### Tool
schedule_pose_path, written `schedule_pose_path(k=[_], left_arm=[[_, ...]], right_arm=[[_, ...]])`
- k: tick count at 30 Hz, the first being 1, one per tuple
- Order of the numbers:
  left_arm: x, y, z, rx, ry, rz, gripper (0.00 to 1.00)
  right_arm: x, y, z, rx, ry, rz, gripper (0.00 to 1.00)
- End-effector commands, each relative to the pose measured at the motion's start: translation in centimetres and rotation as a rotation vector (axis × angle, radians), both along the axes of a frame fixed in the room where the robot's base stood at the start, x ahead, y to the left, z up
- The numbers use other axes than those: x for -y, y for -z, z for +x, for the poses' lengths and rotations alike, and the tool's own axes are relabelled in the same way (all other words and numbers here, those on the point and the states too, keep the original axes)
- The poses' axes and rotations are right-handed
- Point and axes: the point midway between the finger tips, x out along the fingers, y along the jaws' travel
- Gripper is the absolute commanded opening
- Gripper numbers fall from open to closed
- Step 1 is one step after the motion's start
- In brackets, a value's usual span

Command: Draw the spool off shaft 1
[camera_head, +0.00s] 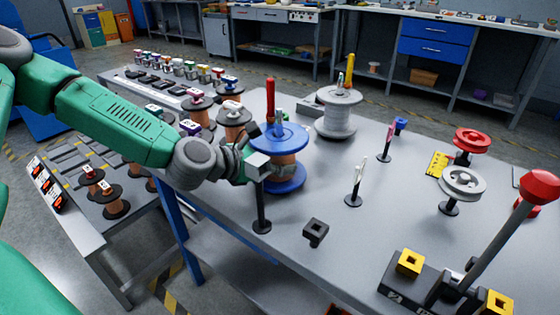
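A large blue spool (287,142) wound with copper-coloured wire stands upright at the left side of the grey table. A red-handled shaft or pin (270,98) rises behind its upper flange. A grey spool (339,112) stands behind it to the right, with a yellow-topped pin (349,70). I see no number marking which of these is shaft 1. My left gripper (254,158) is at the left edge of the blue spool, its dark fingers overlapping the flange in view. Whether they touch or grip it cannot be told. My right gripper is out of view.
A black post (260,212) with a pale block stands in front of the blue spool. Slim posts (355,185) and pulleys, red (472,141) and white (462,183), stand to the right. A lever (495,235) is front right. Small spools (115,195) fill a left rack.

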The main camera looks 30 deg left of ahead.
Motion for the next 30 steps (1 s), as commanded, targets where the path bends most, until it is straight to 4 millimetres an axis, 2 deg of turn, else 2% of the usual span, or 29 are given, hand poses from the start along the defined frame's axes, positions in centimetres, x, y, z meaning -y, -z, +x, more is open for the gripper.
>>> schedule_pose_path(k=[1,3,30], left_arm=[[-0.1,0.0,0.1,0.000,-0.005,0.002,0.25],[0.0,0.0,0.1,-0.001,-0.009,0.005,0.01],[0.2,-1.6,0.2,0.008,-0.009,0.009,0.01]], right_arm=[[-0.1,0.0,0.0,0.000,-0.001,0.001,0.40],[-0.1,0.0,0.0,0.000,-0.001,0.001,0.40],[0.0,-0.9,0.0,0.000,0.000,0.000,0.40]])
